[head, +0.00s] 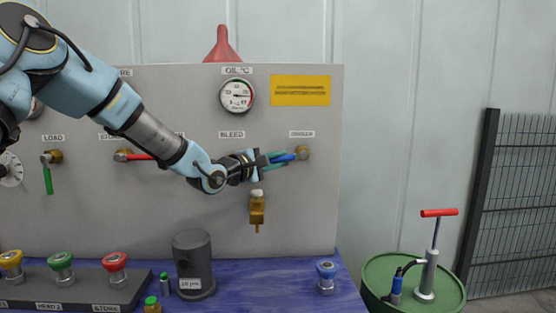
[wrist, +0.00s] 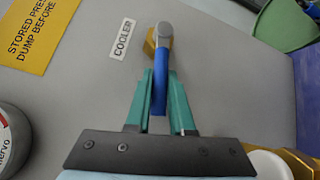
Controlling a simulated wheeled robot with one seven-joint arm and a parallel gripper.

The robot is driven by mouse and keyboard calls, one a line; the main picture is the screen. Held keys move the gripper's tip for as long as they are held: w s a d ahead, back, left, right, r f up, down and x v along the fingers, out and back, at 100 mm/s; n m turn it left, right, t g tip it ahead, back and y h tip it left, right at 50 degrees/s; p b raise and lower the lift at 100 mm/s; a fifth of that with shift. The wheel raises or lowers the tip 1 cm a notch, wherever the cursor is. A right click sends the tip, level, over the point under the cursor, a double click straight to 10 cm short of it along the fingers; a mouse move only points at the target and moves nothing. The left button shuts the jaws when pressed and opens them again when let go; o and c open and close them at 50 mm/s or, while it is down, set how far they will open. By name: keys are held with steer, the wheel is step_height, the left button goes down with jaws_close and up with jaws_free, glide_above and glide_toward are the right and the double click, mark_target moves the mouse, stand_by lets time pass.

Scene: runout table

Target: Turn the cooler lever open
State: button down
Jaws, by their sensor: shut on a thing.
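The cooler lever (wrist: 159,85) is a blue handle on a brass valve body (head: 302,153) at the right of the grey panel. In the head view the blue handle (head: 284,157) points left from the valve, roughly level. The "COOLER" label (wrist: 123,39) sits beside it in the wrist view, and above it in the head view. My gripper (wrist: 160,98) has green fingers on both sides of the blue handle and is shut on it. In the head view my gripper (head: 275,159) reaches in from the left, partly covering the handle.
A brass bleed valve (head: 257,208) hangs just below my gripper. A gauge (head: 237,95) and a yellow sign (head: 300,90) are above. A dark cylinder (head: 193,264) stands on the blue table (head: 250,295). A green drum (head: 385,280) with a hand pump is at right.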

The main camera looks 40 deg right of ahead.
steer(key=shift+f+n+h+b, duration=0.3)
steer(key=shift+f+n+h, duration=0.1)
steer(key=shift+f+n, duration=0.1)
steer(key=shift+r, duration=0.1)
steer(key=c, duration=0.8)
jaws_free()
steer(key=a, duration=0.3)
steer(key=a+b, duration=0.1)
steer(key=a, duration=0.3)
steer(key=s+a+b, duration=0.1)
steer(key=a, duration=0.2)
steer(key=shift+a+f, duration=0.3)
